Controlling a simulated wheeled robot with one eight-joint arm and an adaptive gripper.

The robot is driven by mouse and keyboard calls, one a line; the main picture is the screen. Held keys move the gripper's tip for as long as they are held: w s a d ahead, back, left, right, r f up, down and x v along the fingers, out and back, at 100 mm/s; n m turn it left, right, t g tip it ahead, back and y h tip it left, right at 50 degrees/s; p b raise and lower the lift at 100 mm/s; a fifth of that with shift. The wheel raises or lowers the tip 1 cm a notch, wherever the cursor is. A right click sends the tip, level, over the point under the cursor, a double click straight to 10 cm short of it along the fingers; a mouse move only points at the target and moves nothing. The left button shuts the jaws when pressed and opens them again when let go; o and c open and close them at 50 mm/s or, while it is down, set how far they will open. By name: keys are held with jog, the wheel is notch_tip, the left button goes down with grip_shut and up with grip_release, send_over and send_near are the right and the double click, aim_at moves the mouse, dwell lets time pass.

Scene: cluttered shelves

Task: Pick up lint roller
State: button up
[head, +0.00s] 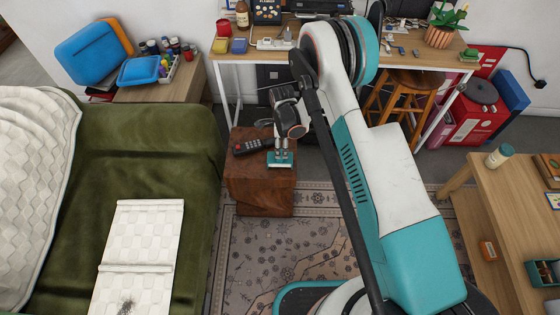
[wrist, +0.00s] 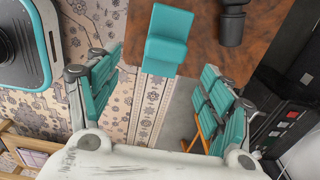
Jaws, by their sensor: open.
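A teal, block-like item with a bent profile, which I take to be the lint roller (wrist: 167,45), lies on the brown wooden side table, reaching its edge. In the head view, the lint roller (head: 280,162) is small and close below my gripper (head: 282,148), so details are unclear. My gripper (wrist: 161,68) is open, its teal-padded fingers spread wide. In the wrist view, the lint roller shows between the fingertips, apart from both fingers. No object is held.
A green sofa (head: 150,150) stands left. A desk (head: 410,58) with a stool (head: 404,92) stands behind. Patterned rug (head: 255,255) covers the floor in front.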

notch_tip(320, 180, down, 6)
jog(key=shift+w+f+b, duration=0.1)
jog(key=shift+f+b, duration=0.15)
jog(key=shift+b, duration=0.65)
jog(key=shift+w+a+f+b, duration=0.1)
jog(key=shift+f+b, duration=0.4)
jog(key=shift+f, duration=0.4)
jog(key=shift+w+a+f+b, duration=0.15)
jog(key=shift+f+b, duration=0.3)
jog(key=shift+f, duration=0.45)
jog(key=shift+w+a+f+b, duration=0.1)
jog(key=shift+f+b, duration=0.4)
jog(key=shift+f, duration=0.4)
jog(key=c, duration=1.2)
